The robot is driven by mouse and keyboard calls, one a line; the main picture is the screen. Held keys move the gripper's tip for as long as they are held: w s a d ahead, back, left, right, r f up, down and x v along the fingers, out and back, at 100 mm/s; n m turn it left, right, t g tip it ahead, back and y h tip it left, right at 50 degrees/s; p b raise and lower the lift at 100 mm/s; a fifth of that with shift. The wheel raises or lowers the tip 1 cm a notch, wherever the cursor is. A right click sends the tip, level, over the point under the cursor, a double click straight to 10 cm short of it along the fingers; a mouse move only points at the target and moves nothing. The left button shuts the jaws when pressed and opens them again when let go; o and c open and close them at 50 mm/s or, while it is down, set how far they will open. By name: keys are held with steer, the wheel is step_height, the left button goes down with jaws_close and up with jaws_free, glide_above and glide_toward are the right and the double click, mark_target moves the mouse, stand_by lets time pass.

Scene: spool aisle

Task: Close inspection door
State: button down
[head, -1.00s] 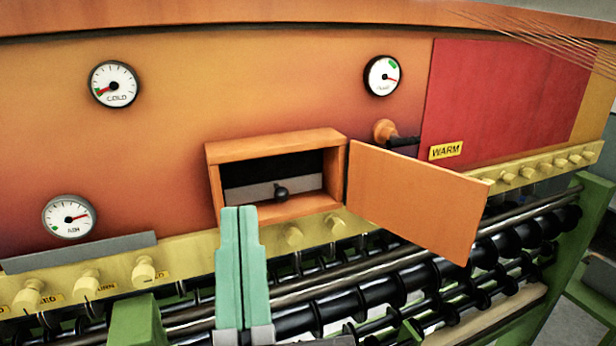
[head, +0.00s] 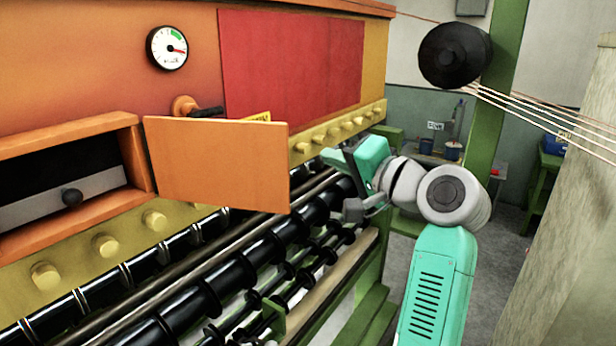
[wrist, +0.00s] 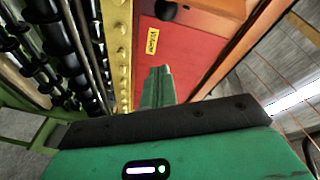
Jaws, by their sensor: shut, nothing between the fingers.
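The inspection door (head: 218,164) is an orange flat panel. It stands open, swung out to the right of its orange box frame (head: 136,150). A grey strip with a dark knob (head: 72,197) shows inside the box. My gripper (head: 332,158) is to the right of the door's free edge, apart from it in the head view, near the yellow knob rail. In the wrist view my gripper (wrist: 160,72) has its green fingers together and empty, pointing along the red panel (wrist: 190,48). I cannot make out the door in the wrist view.
Black spools and rollers (head: 235,260) run below the door. Yellow knobs (head: 155,218) line the rail under the box. An orange peg with a black handle (head: 190,107) sticks out behind the door's top edge. A green post (head: 492,100) and a black spool (head: 455,55) stand at the right.

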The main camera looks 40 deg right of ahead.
steer(key=w+a+m+t+y+p, duration=0.1)
steer(key=w+a+y+p, duration=0.1)
steer(key=w, duration=0.6)
steer(key=shift+a+f+m+y, duration=0.3)
steer(key=shift+a, duration=0.1)
stand_by(0.4)
